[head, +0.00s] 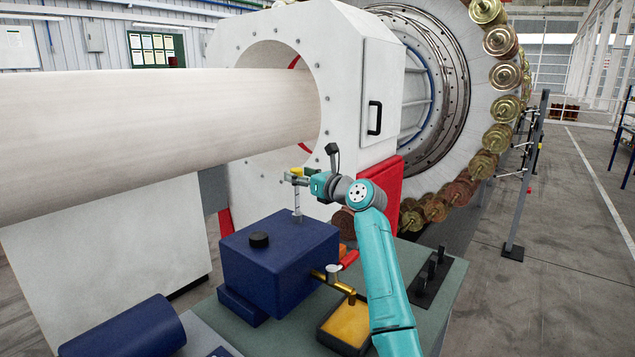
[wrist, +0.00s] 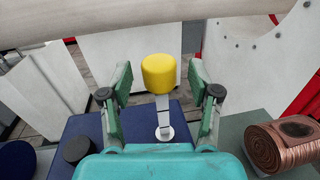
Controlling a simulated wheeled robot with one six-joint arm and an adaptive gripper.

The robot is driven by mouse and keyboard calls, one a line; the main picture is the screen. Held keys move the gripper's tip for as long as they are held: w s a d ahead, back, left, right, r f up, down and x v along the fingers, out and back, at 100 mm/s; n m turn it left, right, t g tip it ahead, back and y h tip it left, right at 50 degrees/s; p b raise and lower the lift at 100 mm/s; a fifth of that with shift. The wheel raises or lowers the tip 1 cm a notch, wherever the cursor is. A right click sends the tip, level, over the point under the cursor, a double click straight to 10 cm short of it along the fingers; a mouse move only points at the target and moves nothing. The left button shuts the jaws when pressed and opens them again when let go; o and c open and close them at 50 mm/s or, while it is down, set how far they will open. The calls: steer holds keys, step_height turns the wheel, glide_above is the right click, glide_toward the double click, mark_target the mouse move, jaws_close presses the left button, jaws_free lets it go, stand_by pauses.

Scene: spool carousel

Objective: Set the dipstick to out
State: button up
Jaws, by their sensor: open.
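The dipstick has a yellow knob (wrist: 161,73) on a flat silver strip (wrist: 163,112). In the wrist view the strip runs down to a pale round collar (wrist: 165,133) on top of the blue tank (head: 278,262). In the head view the strip (head: 297,203) stands upright, with a good length showing above the tank. My gripper (head: 293,176) is level with the knob. Its fingers (wrist: 160,78) are open, one on each side of the knob, with a visible gap on both sides. The strip's lower end is hidden.
A black cap (head: 259,239) sits on the tank, and a brass tap (head: 334,278) sticks out above a yellow-filled tray (head: 345,325). A blue cylinder (head: 125,330) lies at front left. A large pale roll (head: 150,125) passes behind.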

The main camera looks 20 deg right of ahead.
steer(key=v, duration=1)
steer(key=shift+s, duration=0.1)
